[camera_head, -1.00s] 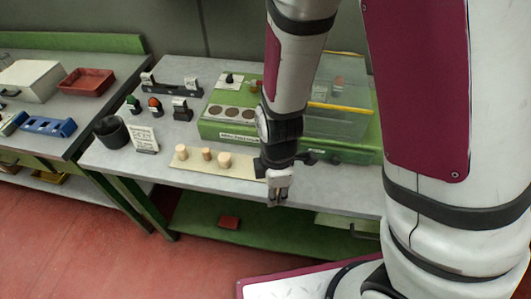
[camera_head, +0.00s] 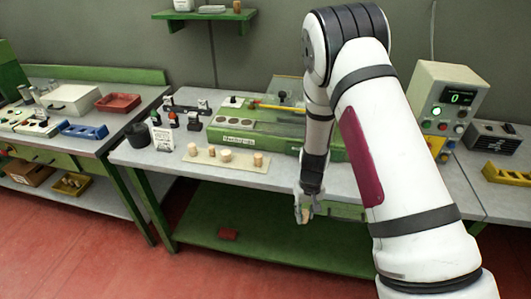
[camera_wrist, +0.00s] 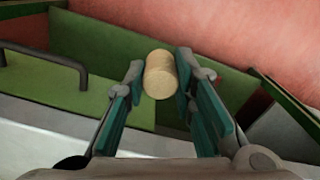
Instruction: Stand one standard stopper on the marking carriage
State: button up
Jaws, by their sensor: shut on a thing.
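My gripper (camera_head: 304,207) hangs in front of the bench's front edge, below bench-top height in the head view. In the wrist view my gripper (camera_wrist: 160,82) has its teal fingertips on both sides of a pale cork stopper (camera_wrist: 160,75) and is shut on it. Several other stoppers (camera_head: 226,155) stand on a light board (camera_head: 210,160) at the front of the bench. The green machine (camera_head: 265,130) behind them has a label and a plate with dark round discs (camera_head: 235,122). I cannot tell which part is the marking carriage.
A clear box with a yellow bar (camera_head: 285,107) stands on the machine. A dark cup (camera_head: 138,135) and a printed card (camera_head: 162,138) are at the bench's left. A readout box (camera_head: 447,100) stands at the right. The green lower shelf (camera_head: 240,225) runs beneath.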

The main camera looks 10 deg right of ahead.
aim_at(221, 118)
jog(key=z, duration=0.5)
jog(key=j+z, duration=0.1)
jog(key=z, duration=0.4)
jog(key=j+z, duration=0.1)
jog(key=z, duration=0.4)
jog(key=j+z, duration=0.1)
jog(key=z, duration=0.9)
jog(key=j+z, duration=0.15)
jog(key=z, duration=0.85)
jog(key=k+z, duration=0.1)
jog(key=z, duration=0.4)
jog(key=k+j, duration=0.1)
jog(key=k, duration=0.2)
jog(key=k+u, duration=0.4)
jog(key=k, duration=0.25)
jog(key=k+u, duration=0.45)
jog(key=k, duration=0.2)
jog(key=k+u, duration=0.1)
jog(key=u, duration=0.4)
jog(key=k+j+u, duration=0.1)
jog(key=u, duration=0.35)
